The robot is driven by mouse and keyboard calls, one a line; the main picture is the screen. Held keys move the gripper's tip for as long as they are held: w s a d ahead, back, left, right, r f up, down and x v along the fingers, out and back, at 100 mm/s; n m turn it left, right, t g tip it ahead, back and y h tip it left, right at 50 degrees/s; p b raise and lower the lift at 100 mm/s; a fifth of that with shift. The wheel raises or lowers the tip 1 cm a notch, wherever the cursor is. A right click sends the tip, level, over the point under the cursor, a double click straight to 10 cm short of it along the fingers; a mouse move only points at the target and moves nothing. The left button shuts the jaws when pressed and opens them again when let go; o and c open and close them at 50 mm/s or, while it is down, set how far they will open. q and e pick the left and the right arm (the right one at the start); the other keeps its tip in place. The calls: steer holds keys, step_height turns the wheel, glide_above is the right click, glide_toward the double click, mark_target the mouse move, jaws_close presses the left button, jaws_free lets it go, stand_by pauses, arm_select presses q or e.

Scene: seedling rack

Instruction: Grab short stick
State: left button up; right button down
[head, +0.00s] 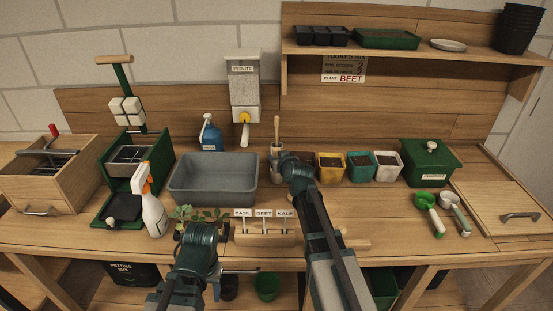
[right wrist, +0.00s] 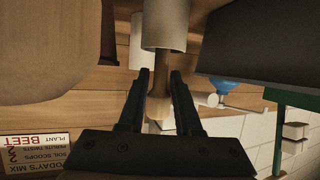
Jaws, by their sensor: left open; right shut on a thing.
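A wooden stick stands upright in a grey cylindrical holder (head: 277,150) behind the right gripper, in the head view; its wooden top (head: 277,125) rises above the holder. In the right wrist view, whose picture is upside down, the fingers of my right gripper (right wrist: 160,85) are closed around a wooden stick (right wrist: 182,105) just above the mouth of a pale cylinder (right wrist: 165,40). The stick's lower part is hidden in the cylinder. My left gripper (head: 240,270) is low at the table's front edge, open and empty; its fingers are partly hidden.
A grey basin (head: 213,184) lies left of the holder. Small pots (head: 330,168) with soil stand to its right. A rack with BASIL, BEET and KALE labels (head: 263,238) stands in front. A spray bottle (head: 152,212) is at left.

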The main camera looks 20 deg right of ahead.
step_height(320, 180, up, 9)
steer(key=p, duration=0.8)
steer(key=shift+r, duration=0.1)
